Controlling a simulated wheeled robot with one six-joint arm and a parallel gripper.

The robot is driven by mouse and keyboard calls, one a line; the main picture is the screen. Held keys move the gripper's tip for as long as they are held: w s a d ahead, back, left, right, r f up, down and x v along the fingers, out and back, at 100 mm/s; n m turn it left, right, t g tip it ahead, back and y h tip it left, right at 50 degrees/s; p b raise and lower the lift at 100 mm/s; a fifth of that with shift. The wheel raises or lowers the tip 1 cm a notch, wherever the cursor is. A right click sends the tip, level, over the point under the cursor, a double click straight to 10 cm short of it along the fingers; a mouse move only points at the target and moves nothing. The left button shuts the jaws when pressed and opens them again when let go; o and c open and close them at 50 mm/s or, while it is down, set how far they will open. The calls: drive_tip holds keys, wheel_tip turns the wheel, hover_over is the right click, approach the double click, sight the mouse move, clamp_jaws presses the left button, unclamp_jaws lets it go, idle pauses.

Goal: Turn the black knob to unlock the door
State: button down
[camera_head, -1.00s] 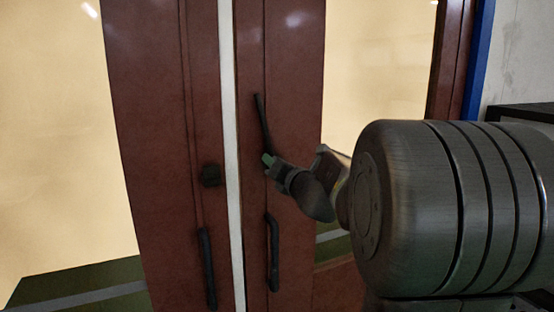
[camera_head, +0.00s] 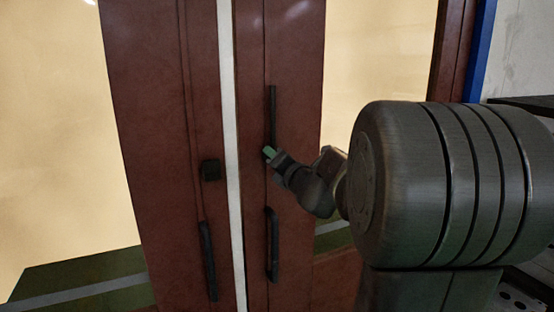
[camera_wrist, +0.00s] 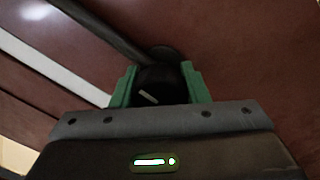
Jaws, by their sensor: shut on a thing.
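The black knob (camera_wrist: 158,86) is in the middle of the wrist view, between the two green fingers of my gripper (camera_wrist: 159,75). A pale mark shows on its face. A long black bar (camera_head: 272,112) runs up from the knob area on the right red-brown door leaf (camera_head: 299,50), and stands about upright in the head view. In the wrist view the bar (camera_wrist: 100,25) runs to the upper left from behind the knob. My gripper (camera_head: 269,153) is shut on the knob. The knob itself is hidden behind the fingers in the head view.
A black pull handle (camera_head: 272,245) sits below my gripper. A white strip (camera_head: 231,150) runs between the leaves. A blue post (camera_head: 480,50) stands at the right.

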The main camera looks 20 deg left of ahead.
drive_tip(key=c, duration=0.8)
unclamp_jaws()
drive_tip(key=b+v, duration=0.1)
drive_tip(key=v, duration=1.2)
drive_tip(key=shift+s+d, duration=0.25)
drive_tip(key=shift+d, duration=0.1)
drive_tip(key=shift+a, duration=0.1)
drive_tip(key=p+x, duration=0.1)
drive_tip(key=x, duration=1.2)
drive_tip(key=shift+w+a, duration=0.25)
drive_tip(key=shift+a, duration=0.05)
